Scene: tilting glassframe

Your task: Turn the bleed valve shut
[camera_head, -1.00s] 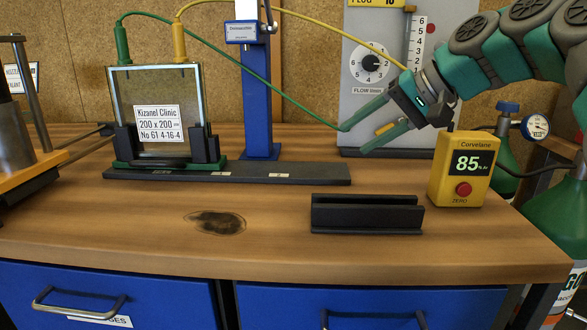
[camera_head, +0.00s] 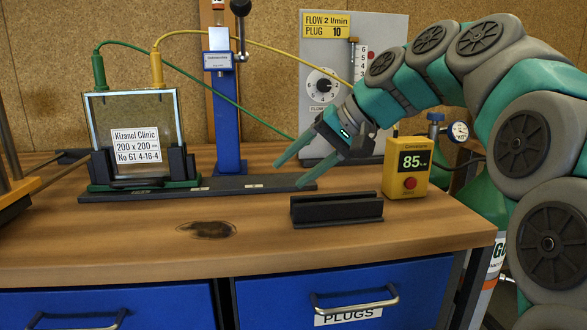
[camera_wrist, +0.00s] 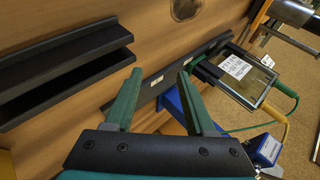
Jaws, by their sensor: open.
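My gripper (camera_head: 288,175) is open and empty, above the bench in front of the grey flow panel (camera_head: 374,25); its spread green fingers also show in the wrist view (camera_wrist: 158,74). I cannot identify a part marked as the bleed valve. The panel has a black dial knob (camera_head: 323,86) and a flow tube; my arm hides its lower part. A glass frame (camera_head: 138,103) labelled Kizanel Clinic stands upright in black clamps at the left. A green plug (camera_head: 98,70) and a yellow plug (camera_head: 156,68) sit on its top edge, each with a hose.
A yellow meter (camera_head: 407,167) reads 85. A black slotted block (camera_head: 336,209) lies at the front right. A blue post (camera_head: 227,125) stands behind the black rail (camera_head: 245,184). The bench front is clear around a dark stain (camera_head: 207,230). A gauge (camera_head: 458,132) is at the right.

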